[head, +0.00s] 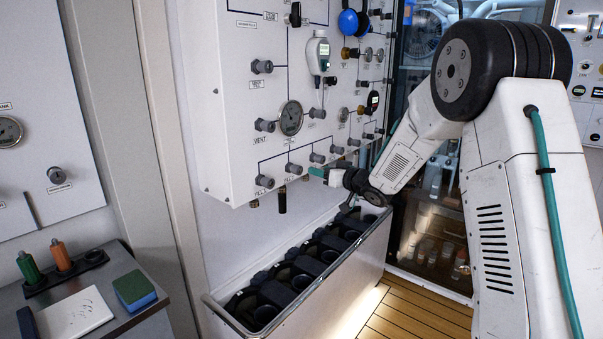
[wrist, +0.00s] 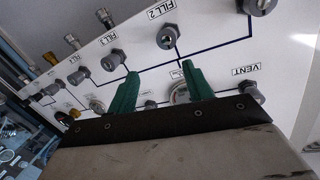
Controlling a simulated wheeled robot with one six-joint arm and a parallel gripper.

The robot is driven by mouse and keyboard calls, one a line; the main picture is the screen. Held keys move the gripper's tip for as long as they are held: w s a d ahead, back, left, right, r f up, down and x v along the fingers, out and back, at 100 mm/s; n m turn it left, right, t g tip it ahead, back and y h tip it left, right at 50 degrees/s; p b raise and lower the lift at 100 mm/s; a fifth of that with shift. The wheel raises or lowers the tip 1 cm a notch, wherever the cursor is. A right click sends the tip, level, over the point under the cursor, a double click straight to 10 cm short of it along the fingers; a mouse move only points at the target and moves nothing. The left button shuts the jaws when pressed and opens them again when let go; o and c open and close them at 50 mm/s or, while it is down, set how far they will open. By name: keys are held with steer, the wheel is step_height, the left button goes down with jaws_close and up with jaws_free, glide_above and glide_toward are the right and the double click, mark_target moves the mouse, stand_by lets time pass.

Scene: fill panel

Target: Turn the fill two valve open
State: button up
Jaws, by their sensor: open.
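The fill two valve is a grey round knob (wrist: 170,38) under the FILL 2 label in the wrist view. In the head view it appears to be the second knob (head: 293,168) from the left in the panel's lowest row. My gripper (wrist: 160,70) has two green fingers, spread apart with nothing between them. The valve shows beyond the fingertips in the wrist view, apart from them. In the head view my gripper (head: 322,173) is in front of the panel's lower edge, to the right of that knob. I cannot tell the valve's setting.
The white panel (head: 225,110) carries neighbouring knobs, including FILL 3 (wrist: 112,60) and VENT (wrist: 247,92), close around the valve. A railed trough of dark holders (head: 212,301) stands below. A grey counter (head: 130,262) with a sponge (head: 134,288) is at lower left.

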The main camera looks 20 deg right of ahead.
mark_target(300, 171)
steer(key=w+a+y, duration=0.1)
steer(key=w, duration=0.1)
steer(key=w+a+f, duration=0.1)
steer(key=w+a, duration=0.1)
steer(key=w+a+f+y, duration=0.1)
steer(key=w+a, duration=0.1)
steer(key=w, duration=0.1)
steer(key=shift+a+f+n+y, duration=0.1)
steer(key=shift+f+n+y, duration=0.1)
steer(key=shift+n+y, duration=0.15)
steer(key=c, duration=1)
